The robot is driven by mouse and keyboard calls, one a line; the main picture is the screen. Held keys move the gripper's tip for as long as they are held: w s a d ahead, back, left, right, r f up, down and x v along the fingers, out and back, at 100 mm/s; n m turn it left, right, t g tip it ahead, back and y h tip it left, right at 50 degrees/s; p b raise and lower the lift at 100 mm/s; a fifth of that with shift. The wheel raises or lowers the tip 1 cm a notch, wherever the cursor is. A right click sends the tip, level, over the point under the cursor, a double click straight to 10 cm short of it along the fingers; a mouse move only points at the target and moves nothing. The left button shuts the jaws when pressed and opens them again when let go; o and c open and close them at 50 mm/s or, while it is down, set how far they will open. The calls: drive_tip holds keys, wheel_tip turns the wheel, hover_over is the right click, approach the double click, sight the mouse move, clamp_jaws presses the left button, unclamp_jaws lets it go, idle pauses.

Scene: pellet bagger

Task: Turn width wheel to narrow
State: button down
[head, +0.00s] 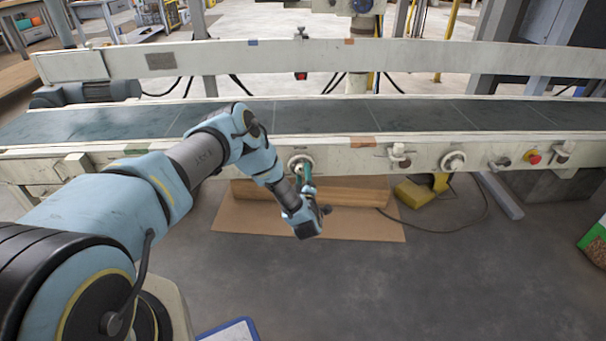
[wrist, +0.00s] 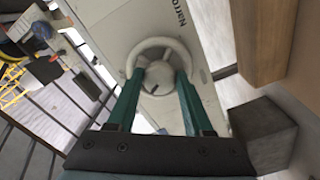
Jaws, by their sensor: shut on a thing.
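The white width wheel (head: 295,160) is on the front rail of the conveyor in the head view. In the wrist view my gripper (wrist: 162,75) is shut on the wheel, one finger on each side of the hub. The exact contact at the fingertips is partly hidden.
A second handwheel (head: 453,161), clamp knobs and a red button (head: 534,158) sit further right on the rail. A cardboard sheet (head: 350,224) and a yellow foot pedal (head: 414,194) with a cable lie on the floor. The floor in front is mostly clear.

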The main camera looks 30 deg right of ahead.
drive_tip(key=m, duration=0.4)
drive_tip(key=shift+m, duration=0.4)
drive_tip(key=m, duration=0.3)
drive_tip(key=shift+f+m, duration=0.1)
drive_tip(key=shift+m, duration=0.2)
drive_tip(key=m, duration=0.4)
drive_tip(key=shift+a+m, duration=0.1)
drive_tip(key=shift+m, duration=0.2)
drive_tip(key=m+b, duration=0.1)
drive_tip(key=m, duration=0.3)
drive_tip(key=shift+a+f, duration=0.1)
drive_tip(key=m+b, duration=0.1)
drive_tip(key=m, duration=0.4)
drive_tip(key=shift+w+b, duration=0.1)
drive_tip(key=shift+b, duration=0.2)
drive_tip(key=m+b, duration=0.1)
drive_tip(key=m, duration=0.3)
drive_tip(key=shift+a+m+b, duration=0.1)
drive_tip(key=shift+m+b, duration=0.2)
drive_tip(key=shift+b, duration=0.05)
drive_tip(key=m+b, duration=0.2)
drive_tip(key=m, duration=0.2)
drive_tip(key=shift+r+m+b, duration=0.2)
drive_tip(key=shift+m+b, duration=0.3)
drive_tip(key=shift+m, duration=0.75)
drive_tip(key=shift+r+m+b, duration=0.15)
drive_tip(key=shift+m+b, duration=0.3)
drive_tip(key=shift+m, duration=0.8)
